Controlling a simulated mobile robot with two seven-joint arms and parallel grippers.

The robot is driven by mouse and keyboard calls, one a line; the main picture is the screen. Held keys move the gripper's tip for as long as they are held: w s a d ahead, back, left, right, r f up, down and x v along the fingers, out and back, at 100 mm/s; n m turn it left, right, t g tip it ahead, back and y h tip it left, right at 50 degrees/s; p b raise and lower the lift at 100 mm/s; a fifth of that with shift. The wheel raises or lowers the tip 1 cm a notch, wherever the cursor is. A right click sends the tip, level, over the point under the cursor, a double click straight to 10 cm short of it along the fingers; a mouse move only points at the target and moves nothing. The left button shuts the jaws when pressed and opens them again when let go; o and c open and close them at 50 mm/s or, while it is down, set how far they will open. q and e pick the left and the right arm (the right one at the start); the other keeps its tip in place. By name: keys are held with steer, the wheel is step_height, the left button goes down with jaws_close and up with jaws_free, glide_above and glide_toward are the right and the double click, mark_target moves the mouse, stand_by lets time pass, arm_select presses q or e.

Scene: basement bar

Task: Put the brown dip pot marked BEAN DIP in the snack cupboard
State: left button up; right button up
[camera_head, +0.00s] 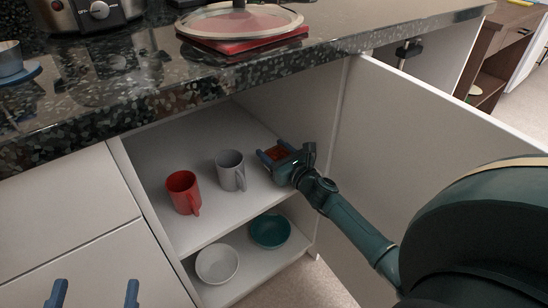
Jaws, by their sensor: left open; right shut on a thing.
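My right gripper (275,153) is inside the open cupboard (222,235), at the right end of its upper shelf. It is shut on a small reddish-brown thing (279,154), mostly hidden between the fingers. I cannot read any marking on it, nor tell whether it touches the shelf. A grey mug (229,172) stands just left of this gripper, and a red mug (183,191) stands further left. My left gripper (96,294) is open and empty at the bottom left, in front of the closed white fronts.
A white bowl (217,264) and a teal bowl (270,231) are on the lower shelf. The open door (425,135) stands right of my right forearm. The dark speckled counter (130,85) overhangs the cupboard and holds a lidded pan (240,22) and a cooker (92,12).

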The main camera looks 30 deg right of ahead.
steer(key=shift+f, duration=0.2)
steer(key=o, duration=1.1)
steer(key=shift+r, duration=0.2)
steer(key=s+p, duration=0.3)
steer(key=s, duration=0.9)
steer(key=shift+d, duration=0.45)
